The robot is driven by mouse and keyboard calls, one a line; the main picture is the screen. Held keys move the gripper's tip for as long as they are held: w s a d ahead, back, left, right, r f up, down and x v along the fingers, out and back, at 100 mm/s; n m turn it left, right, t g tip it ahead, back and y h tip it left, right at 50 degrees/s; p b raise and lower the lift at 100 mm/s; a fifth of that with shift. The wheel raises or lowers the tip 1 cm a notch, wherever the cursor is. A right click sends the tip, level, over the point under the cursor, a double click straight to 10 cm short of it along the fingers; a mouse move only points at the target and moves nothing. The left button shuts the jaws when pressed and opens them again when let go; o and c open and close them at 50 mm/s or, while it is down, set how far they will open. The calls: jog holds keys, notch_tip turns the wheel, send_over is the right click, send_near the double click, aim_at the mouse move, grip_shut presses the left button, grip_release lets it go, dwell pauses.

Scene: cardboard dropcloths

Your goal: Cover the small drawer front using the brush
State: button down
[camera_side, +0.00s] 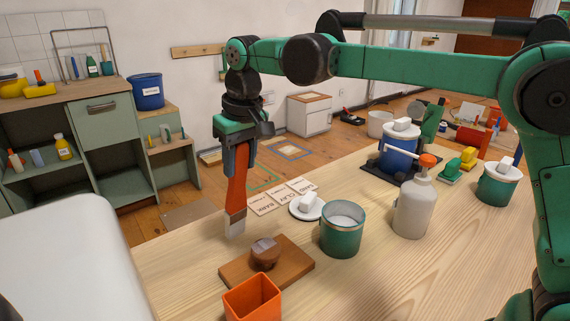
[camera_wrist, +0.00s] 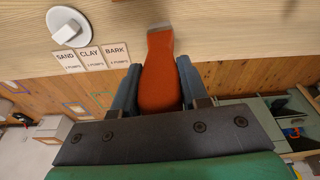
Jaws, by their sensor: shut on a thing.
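My gripper (camera_side: 238,160) is shut on the orange handle of the brush (camera_side: 237,192), which hangs nearly upright with its pale bristles down. The bristle end is just behind and left of the drawer front; whether it touches the table I cannot tell. The small drawer front appears to be the brown wooden board (camera_side: 292,272) with a round knob (camera_side: 265,252), lying flat on the table. In the wrist view, the brush (camera_wrist: 160,75) sits between the two fingers (camera_wrist: 158,88), and the drawer front is not seen. An open green can (camera_side: 341,239) with whitish contents stands right of the board.
An orange open container (camera_side: 252,300) stands close in front of the board. A white lid (camera_side: 300,212) and cards marked SAND, CLAY and BARK (camera_side: 281,197) lie behind. A grey bottle (camera_side: 412,208), a blue can (camera_side: 397,160) and another green can (camera_side: 497,187) stand right.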

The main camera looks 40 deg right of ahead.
jog(key=shift+s, duration=0.1)
jog(key=s, duration=0.6)
jog(key=shift+s+d+f, duration=0.15)
jog(key=shift+d+f, duration=0.05)
jog(key=shift+d, duration=0.1)
jog(key=shift+r, duration=0.1)
notch_tip(320, 180, up, 5)
jog(key=shift+f, duration=0.1)
